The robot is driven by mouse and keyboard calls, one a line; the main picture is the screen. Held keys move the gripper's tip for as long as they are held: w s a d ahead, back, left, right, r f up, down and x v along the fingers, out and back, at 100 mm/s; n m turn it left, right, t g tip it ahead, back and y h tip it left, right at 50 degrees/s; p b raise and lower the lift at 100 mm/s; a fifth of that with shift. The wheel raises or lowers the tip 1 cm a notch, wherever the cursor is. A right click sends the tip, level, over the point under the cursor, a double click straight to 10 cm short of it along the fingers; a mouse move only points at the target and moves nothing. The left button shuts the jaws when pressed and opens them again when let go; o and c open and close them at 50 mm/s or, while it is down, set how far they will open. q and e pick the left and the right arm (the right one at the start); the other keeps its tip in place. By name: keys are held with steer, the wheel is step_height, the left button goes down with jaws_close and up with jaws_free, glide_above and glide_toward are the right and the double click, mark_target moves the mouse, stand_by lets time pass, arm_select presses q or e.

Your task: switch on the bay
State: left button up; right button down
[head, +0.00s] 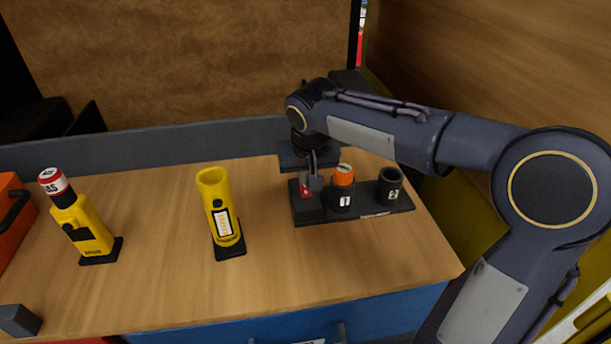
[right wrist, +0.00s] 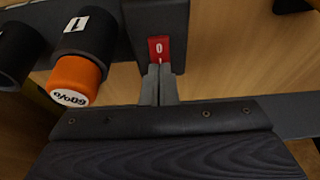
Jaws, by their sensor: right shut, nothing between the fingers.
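The bay is a black base (head: 372,210) on the table with a red switch (head: 305,191) at its left end. In the right wrist view the red switch (right wrist: 159,47) shows a white 0. An orange-capped canister (head: 344,175) sits in the holder marked 1, and the holder marked 2 (head: 390,186) is empty. My right gripper (head: 314,179) is shut and empty, its fingers pointing down at the switch. In the right wrist view the fingertips are right by the switch's edge; I cannot tell whether they touch it. My left gripper is not in view.
A yellow holder with an open top (head: 221,210) stands mid-table. A yellow unit (head: 83,228) with a red-and-white cap stands further left. An orange case (head: 14,222) is at the left edge and a grey block (head: 18,320) at the front left. A low grey wall (head: 150,150) runs behind.

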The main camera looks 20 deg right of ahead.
steer(key=shift+f, duration=0.2)
steer(key=shift+w+r+p, duration=0.1)
steer(key=shift+r+p, duration=0.05)
steer(key=shift+p, duration=0.45)
steer(key=shift+f+g, duration=0.2)
steer(key=shift+g, duration=0.1)
steer(key=shift+w+f, duration=0.1)
steer(key=shift+f, duration=0.05)
steer(key=shift+s, duration=0.2)
steer(key=shift+s+a, duration=0.15)
steer(key=shift+s, duration=0.5)
